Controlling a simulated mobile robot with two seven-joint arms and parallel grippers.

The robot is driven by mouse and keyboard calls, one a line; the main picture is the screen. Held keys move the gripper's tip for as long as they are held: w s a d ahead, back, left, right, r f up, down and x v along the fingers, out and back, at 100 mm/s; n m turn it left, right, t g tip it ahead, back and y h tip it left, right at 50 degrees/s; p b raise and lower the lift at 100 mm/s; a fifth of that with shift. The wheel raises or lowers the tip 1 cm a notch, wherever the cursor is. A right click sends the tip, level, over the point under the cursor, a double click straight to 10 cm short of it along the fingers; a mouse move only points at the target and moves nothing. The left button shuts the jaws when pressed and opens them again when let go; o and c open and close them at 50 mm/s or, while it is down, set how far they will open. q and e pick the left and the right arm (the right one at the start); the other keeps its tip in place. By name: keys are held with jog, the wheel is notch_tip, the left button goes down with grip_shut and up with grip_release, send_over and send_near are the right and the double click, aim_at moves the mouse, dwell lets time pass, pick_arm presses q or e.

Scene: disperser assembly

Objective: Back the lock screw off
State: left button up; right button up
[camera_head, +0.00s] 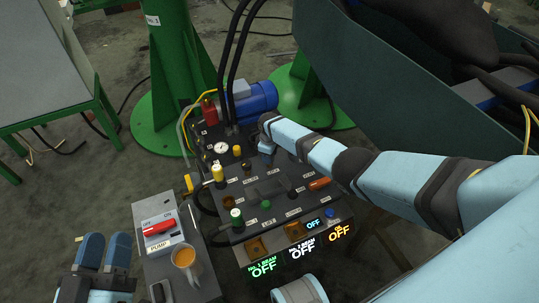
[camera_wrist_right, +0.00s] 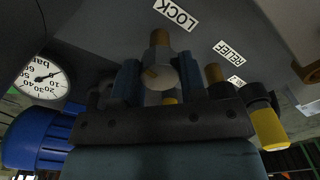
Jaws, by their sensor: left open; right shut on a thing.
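The lock screw (camera_wrist_right: 160,76) shows in the right wrist view as a brass stem with a rounded metal part, below the LOCK label (camera_wrist_right: 175,13). My right gripper (camera_wrist_right: 160,82) is shut on it, with one blue-grey finger on each side. In the head view my right gripper (camera_head: 266,148) reaches down to the back part of the dark control panel (camera_head: 262,190) and hides the screw. How far the screw is turned cannot be told. My left gripper (camera_head: 105,250) is open and empty at the lower left, away from the panel.
Beside the screw are a RELIEF label (camera_wrist_right: 235,52) and a yellow-capped knob (camera_wrist_right: 268,130). A pressure gauge (camera_head: 222,148) and blue motor (camera_head: 252,98) are near my right gripper. Black hoses rise behind the panel.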

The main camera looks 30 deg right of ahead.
dwell(0.4)
jog(key=o, duration=0.9)
jog(key=shift+r, duration=0.2)
notch_tip(320, 180, up, 4)
jog(key=p, duration=0.3)
jog(key=shift+r, duration=0.1)
pick_arm(q)
jog(key=s+a+f+g+y+p, duration=0.1)
jog(key=a+f+g+y+p, duration=0.3)
jog(key=f, duration=0.5)
jog(key=shift+s+a+f+g, duration=0.15)
jog(key=shift+a+g, duration=0.1)
jog(key=shift+g, duration=0.05)
pick_arm(e)
jog(key=shift+r, duration=4.6)
